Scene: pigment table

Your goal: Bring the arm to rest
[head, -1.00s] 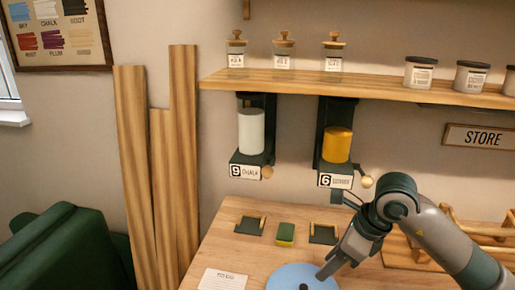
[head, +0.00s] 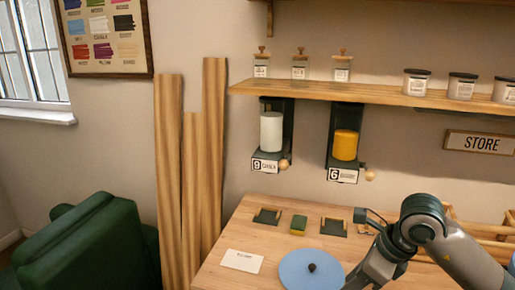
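One arm of mine comes in from the lower right over the wooden table (head: 225,279), its elbow bent and its forearm pointing down. This is my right arm; its gripper lies at or beyond the bottom edge, so its fingers do not show. My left arm and gripper are not in view.
Two dispensers, one white (head: 271,132) and one yellow (head: 345,145), hang under a shelf (head: 380,94) with jars. A wooden rack (head: 480,232) stands behind the arm. A green armchair (head: 85,245) is at left.

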